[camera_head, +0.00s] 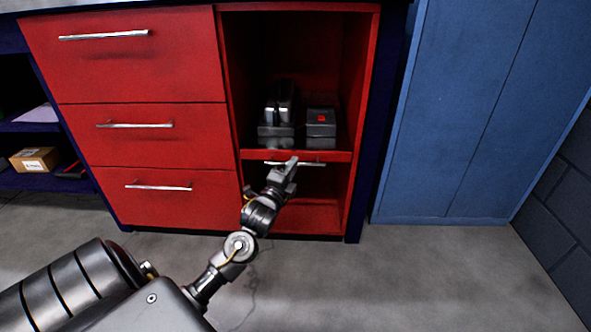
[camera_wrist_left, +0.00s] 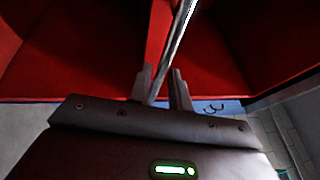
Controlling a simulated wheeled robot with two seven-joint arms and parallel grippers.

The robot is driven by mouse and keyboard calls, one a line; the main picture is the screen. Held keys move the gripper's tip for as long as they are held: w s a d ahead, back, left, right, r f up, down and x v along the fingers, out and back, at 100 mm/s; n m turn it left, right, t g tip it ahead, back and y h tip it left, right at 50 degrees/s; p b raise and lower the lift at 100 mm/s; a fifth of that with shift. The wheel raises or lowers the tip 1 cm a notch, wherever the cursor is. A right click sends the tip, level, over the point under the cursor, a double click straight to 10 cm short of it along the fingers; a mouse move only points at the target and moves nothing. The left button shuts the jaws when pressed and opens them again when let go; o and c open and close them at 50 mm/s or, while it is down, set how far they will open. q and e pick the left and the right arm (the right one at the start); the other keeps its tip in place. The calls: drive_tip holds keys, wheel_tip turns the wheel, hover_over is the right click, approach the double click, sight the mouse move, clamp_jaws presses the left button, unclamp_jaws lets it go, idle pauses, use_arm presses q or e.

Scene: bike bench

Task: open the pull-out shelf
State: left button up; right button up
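The pull-out shelf (camera_head: 335,156) is a red board with a low front edge, partway up the open bay on the right of the red cabinet. A silver bar handle (camera_head: 312,164) runs along its front. My left gripper (camera_head: 285,168) is at the left part of this handle. In the left wrist view the handle (camera_wrist_left: 178,38) runs down between the two fingertips of the left gripper (camera_wrist_left: 163,80). A gap shows between the fingers, with the bar close to the left finger, so they look open around it. My right gripper is not in view.
A dark grey case (camera_head: 321,125) with a red mark and another grey tool holder (camera_head: 276,130) stand on the shelf. Red drawers (camera_head: 150,138) are to the left, a blue cabinet (camera_head: 480,110) to the right. The grey floor (camera_head: 400,275) in front is clear.

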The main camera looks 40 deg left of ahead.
use_arm(q)
drive_tip(key=shift+x, duration=1)
clamp_jaws()
